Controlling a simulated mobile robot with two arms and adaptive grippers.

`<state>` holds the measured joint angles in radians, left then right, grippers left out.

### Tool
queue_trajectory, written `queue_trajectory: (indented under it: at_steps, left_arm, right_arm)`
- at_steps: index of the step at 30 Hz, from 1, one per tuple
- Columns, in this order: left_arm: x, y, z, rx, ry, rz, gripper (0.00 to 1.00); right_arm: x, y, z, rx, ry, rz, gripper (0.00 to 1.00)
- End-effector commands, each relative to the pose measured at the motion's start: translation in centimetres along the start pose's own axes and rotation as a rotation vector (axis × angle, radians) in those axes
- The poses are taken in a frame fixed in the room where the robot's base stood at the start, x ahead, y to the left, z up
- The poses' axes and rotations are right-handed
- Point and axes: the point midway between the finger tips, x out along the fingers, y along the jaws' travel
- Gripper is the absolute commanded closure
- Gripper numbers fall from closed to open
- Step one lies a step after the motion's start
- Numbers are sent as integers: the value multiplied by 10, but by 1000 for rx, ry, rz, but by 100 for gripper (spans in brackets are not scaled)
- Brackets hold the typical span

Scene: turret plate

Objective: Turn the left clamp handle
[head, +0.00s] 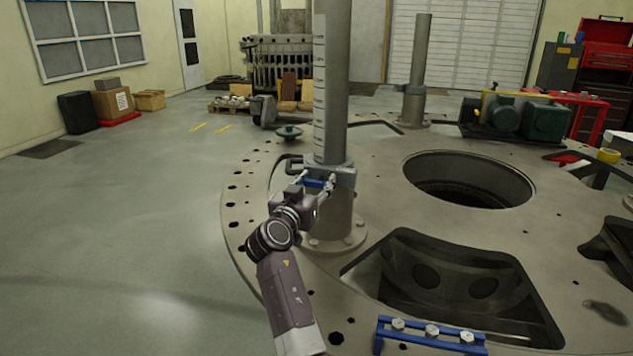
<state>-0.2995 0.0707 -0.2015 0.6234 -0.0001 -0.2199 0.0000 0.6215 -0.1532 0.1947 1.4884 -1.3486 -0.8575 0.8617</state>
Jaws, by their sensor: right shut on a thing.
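The left post (330,90) stands upright on the turret plate, with a grey clamp (343,174) around it low down. A small blue part, which looks like the left clamp handle (315,184), sits at the clamp's front. My right gripper (317,182) reaches it from below in the picture and is shut on it, one finger on each side. The fingers and wrist hide part of the handle and clamp front. My left gripper is not in view.
The round turret plate (400,215) has a large round hole (468,180) and a deep dark opening (455,285) to the right. A second post (418,65) stands behind. A blue rack with bolts (430,337) lies at the front.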

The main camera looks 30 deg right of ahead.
Motion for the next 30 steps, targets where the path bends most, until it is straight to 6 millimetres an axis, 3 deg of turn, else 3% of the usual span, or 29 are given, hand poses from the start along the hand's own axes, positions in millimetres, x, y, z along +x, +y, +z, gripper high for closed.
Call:
queue_trajectory:
  at_steps: [8,30]
  left_arm:
    - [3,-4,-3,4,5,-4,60]
    - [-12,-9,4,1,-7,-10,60]
  right_arm:
    - [1,0,0,-138,1,0,81]
    - [1,-4,-1,-830,2,2,81]
